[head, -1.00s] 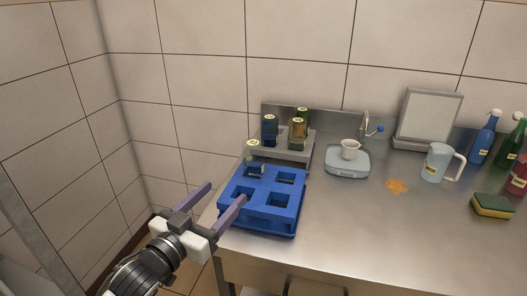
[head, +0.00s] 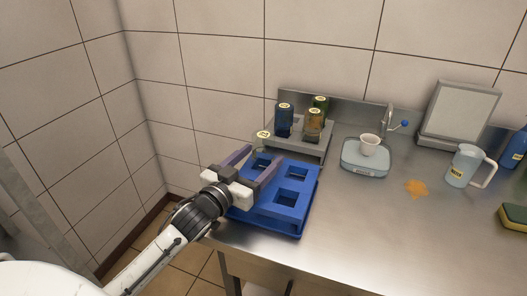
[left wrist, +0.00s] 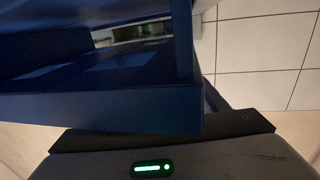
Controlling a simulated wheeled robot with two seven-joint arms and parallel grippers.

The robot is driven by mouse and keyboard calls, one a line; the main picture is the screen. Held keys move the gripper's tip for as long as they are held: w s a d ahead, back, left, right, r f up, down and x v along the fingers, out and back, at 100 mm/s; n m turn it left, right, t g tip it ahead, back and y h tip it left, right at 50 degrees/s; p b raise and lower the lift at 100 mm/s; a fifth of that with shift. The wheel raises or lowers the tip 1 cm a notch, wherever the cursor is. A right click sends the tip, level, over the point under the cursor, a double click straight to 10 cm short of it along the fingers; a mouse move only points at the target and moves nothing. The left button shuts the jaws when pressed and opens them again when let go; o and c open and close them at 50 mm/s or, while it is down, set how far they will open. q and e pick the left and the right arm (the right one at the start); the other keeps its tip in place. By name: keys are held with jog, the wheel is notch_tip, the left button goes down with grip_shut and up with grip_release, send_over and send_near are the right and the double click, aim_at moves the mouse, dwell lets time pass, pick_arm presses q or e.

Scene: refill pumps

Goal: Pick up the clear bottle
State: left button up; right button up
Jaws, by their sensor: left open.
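The clear bottle (head: 263,135) stands in the back left of the blue rack (head: 270,222). In the head view its pale, labelled cap shows, while my gripper hides most of the lower part. My left gripper (head: 264,155) is open and empty, low over the rack's left side, with its purple fingers pointing at the bottle. I cannot tell whether the fingertips are on both sides of the bottle. In the left wrist view the blue rack (left wrist: 120,108) fills much of the picture, with a shiny clear shape in an opening. My right gripper is not in view.
A grey holder (head: 314,150) with dark blue, green and amber bottles stands just behind the rack. The front middle counter is clear.

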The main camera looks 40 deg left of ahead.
pick_arm(q)
jog(key=shift+w, duration=1.15)
jog(key=c, duration=1.2)
